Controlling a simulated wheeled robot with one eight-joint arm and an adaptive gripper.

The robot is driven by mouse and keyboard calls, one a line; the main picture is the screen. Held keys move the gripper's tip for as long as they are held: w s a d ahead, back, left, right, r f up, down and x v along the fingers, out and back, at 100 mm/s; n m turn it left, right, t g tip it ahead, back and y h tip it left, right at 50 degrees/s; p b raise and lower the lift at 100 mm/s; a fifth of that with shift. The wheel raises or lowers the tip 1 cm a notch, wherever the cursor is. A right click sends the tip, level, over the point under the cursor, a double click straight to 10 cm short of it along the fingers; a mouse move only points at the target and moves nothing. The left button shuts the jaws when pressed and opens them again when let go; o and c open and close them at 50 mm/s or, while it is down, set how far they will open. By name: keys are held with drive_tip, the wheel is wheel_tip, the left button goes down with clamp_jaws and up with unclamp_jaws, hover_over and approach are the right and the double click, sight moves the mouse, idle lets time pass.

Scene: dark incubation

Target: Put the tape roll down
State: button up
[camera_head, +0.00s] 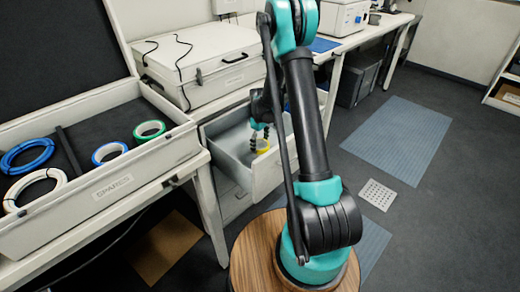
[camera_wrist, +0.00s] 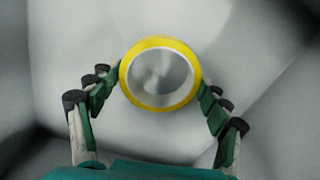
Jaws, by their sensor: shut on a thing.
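A yellow tape roll (camera_wrist: 160,107) is between the fingers of my gripper (camera_wrist: 160,90) in the wrist view, with its round hole facing the camera. The fingertips touch its left and right sides. In the head view the yellow tape roll (camera_head: 262,146) shows small inside the open drawer (camera_head: 227,165), held by my gripper (camera_head: 261,135). I cannot tell whether the roll touches the drawer floor.
A grey case marked SPARCS (camera_head: 115,188) on the left bench holds a green tape roll (camera_head: 149,130), a blue tape roll (camera_head: 109,153), a blue cable coil (camera_head: 27,156) and a white cable coil (camera_head: 35,189). A closed case (camera_head: 205,65) stands behind it. The drawer walls surround my gripper.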

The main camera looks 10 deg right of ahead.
sight(260, 148)
drive_tip(key=shift+f, duration=1.7)
drive_tip(key=o, duration=1.2)
drive_tip(key=shift+f, duration=0.15)
drive_tip(key=shift+c, duration=0.2)
wheel_tip(260, 148, up, 12)
drive_tip(key=s+d+r+m+t, duration=0.1)
drive_tip(key=s+r+m, duration=0.1)
drive_tip(key=s+r, duration=0.35)
drive_tip(key=s+d+r+m+t, duration=0.1)
drive_tip(key=s+d+r+m, duration=0.15)
drive_tip(key=s, duration=0.65)
drive_tip(key=s+m+t, duration=0.2)
drive_tip(key=s+m, duration=0.3)
drive_tip(key=s, duration=1.1)
drive_tip(key=shift+d+f, duration=0.25)
drive_tip(key=shift+d, duration=0.1)
